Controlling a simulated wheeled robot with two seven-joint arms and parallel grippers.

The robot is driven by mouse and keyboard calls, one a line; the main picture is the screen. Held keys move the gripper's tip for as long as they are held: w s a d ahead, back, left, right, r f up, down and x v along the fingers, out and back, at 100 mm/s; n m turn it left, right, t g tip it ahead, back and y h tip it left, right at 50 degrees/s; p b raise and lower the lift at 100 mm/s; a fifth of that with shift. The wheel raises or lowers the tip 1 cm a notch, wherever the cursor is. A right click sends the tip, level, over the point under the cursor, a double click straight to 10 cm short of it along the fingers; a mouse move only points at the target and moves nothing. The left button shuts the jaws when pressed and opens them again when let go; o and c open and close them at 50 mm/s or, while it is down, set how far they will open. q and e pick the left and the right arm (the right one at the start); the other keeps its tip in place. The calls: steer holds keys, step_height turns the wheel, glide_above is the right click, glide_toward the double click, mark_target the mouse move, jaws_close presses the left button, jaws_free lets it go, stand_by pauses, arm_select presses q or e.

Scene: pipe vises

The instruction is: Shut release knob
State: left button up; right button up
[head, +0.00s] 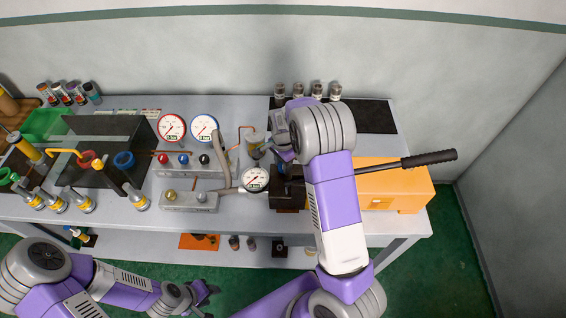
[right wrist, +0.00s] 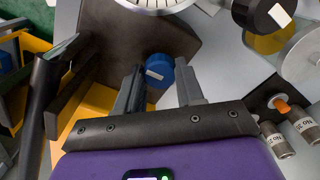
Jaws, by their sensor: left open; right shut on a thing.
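The release knob (right wrist: 160,68) is a small blue knob with a white mark, on a dark block (right wrist: 115,40) in the right wrist view. My right gripper (right wrist: 160,88) has one finger on each side of it and is shut on it. In the head view my right gripper (head: 284,152) is at the black pump block (head: 288,190), beside the white gauge (head: 255,179); my arm and gripper hide the knob there. My left gripper (head: 200,297) is open and empty, low in front of the bench.
An orange box (head: 400,186) and a black-gripped lever (head: 430,158) lie right of the block. Two gauges (head: 171,127) (head: 204,128) on a manifold stand to its left. Several small bottles (head: 317,91) stand behind. A dark tank (head: 110,150) is further left.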

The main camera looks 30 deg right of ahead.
steer(key=shift+m, duration=0.3)
steer(key=o, duration=1)
steer(key=shift+o, duration=0.2)
step_height(320, 180, up, 8)
steer(key=shift+f, duration=0.2)
steer(key=shift+p, duration=0.3)
